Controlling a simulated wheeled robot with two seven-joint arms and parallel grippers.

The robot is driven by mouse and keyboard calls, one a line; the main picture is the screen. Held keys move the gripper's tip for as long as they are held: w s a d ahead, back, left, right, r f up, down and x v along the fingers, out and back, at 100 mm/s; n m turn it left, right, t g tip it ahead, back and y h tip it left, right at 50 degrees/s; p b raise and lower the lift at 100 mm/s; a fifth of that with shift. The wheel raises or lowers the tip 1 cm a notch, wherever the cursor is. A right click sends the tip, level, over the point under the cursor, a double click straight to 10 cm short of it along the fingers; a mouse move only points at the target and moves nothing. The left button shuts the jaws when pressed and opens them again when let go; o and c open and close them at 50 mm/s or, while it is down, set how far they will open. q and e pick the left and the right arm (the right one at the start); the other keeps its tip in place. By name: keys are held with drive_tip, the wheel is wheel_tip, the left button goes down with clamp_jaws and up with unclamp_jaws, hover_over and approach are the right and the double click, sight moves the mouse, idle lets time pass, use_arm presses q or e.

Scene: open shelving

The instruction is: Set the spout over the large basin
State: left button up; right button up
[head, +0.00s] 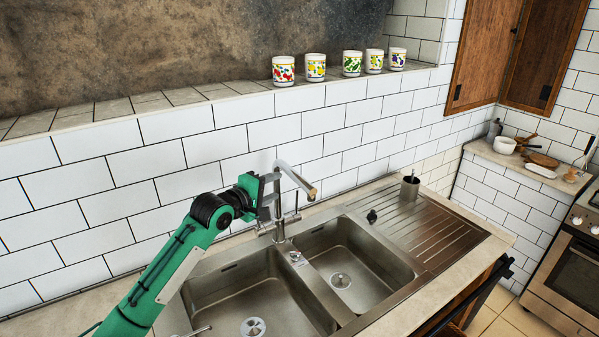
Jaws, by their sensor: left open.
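The metal faucet (279,224) stands at the back of the sink, behind the divider. Its spout (298,181) slants right and forward from the top of the riser, with a tan tip, and points toward the small basin (352,262). The large basin (250,290) is on the left, empty, with a round drain. My left gripper (272,189) is open at the faucet's upper part, its fingers close to the riser and spout. I cannot tell whether they touch it. My right gripper is not in view.
Several patterned mugs (316,67) stand on the tiled ledge above. The white tiled wall (200,150) is close behind the faucet. An oven (570,275) stands at the far right.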

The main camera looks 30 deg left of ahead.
sight(294, 178)
use_arm(q)
drive_tip(key=x, duration=0.1)
drive_tip(key=p+x, duration=0.1)
drive_tip(key=x, duration=0.2)
drive_tip(key=shift+w+d+r+p, duration=0.15)
drive_tip(key=shift+d+r+p, duration=0.1)
drive_tip(key=shift+r+p, duration=0.1)
drive_tip(key=p+x, duration=0.1)
drive_tip(key=x, duration=0.2)
drive_tip(key=p+x, duration=0.1)
drive_tip(key=x, duration=0.2)
drive_tip(key=shift+w+f, duration=0.45)
drive_tip(key=shift+w, duration=0.2)
drive_tip(key=shift+w+d+f, duration=0.1)
drive_tip(key=shift+w, duration=0.2)
clamp_jaws()
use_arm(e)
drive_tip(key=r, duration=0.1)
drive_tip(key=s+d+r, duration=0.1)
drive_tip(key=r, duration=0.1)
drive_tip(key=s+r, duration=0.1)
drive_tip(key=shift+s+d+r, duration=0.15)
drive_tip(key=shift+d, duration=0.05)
